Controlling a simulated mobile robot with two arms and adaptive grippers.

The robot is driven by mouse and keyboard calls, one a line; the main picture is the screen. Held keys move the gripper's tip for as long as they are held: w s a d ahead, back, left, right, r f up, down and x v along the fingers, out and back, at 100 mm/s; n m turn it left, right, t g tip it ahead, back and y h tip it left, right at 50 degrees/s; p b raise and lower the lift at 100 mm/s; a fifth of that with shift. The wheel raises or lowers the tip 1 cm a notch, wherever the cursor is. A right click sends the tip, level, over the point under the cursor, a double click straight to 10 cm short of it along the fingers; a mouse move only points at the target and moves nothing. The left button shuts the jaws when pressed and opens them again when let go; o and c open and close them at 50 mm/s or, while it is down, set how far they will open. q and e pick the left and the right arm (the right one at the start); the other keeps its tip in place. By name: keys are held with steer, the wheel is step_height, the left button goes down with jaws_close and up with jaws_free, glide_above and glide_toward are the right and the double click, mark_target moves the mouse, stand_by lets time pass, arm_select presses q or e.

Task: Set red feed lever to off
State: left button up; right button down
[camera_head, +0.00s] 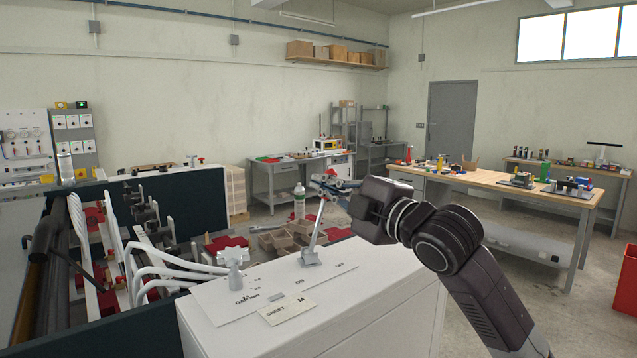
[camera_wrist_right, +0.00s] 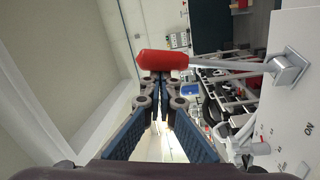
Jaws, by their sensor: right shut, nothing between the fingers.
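The feed lever has a red handle (camera_wrist_right: 162,60), a grey shaft (camera_head: 318,222) and a square metal base (camera_head: 309,258) on top of a white cabinet (camera_head: 330,310). In the head view the shaft rises from the base and tilts slightly right, with its top partly hidden by my right gripper (camera_head: 335,183). Printed ON and OFF marks lie on the panel in front of and to the right of the base. In the right wrist view my right gripper (camera_wrist_right: 163,88) is shut and empty, its fingertips close to the red handle. I cannot tell whether they touch. My left gripper is not in view.
A pale clamp knob (camera_head: 233,262) stands left of the lever on the same panel. A sheet card (camera_head: 287,309) lies in front. Machine rods and white hoses (camera_head: 150,262) fill the left. A wooden workbench (camera_head: 520,190) stands behind, to the right.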

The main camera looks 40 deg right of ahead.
steer(key=d+m+b, duration=0.2)
steer(key=b, duration=0.1)
steer(key=s+d+f+m+t+b, duration=0.1)
steer(key=d+b, duration=0.1)
steer(key=shift+s+f+h, duration=0.1)
steer(key=shift+h, duration=0.2)
steer(key=shift+m, duration=0.3)
